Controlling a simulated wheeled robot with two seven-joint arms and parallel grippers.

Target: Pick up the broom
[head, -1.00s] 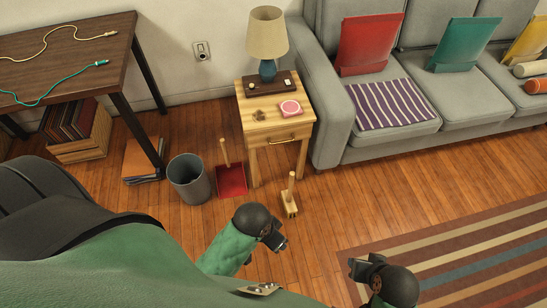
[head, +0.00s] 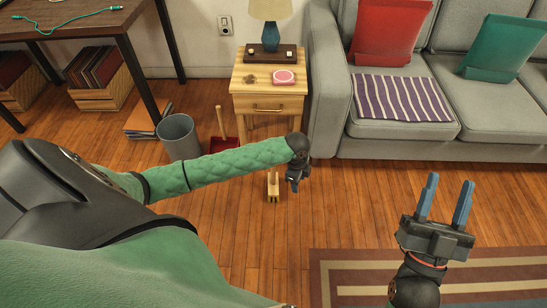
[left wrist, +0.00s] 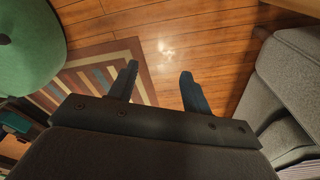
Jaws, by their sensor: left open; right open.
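My right gripper (head: 447,190) is open and empty in front of the sofa, fingers pointing away from me.
The sofa (head: 400,130) is at the right, a striped rug (head: 375,255) at lower right.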

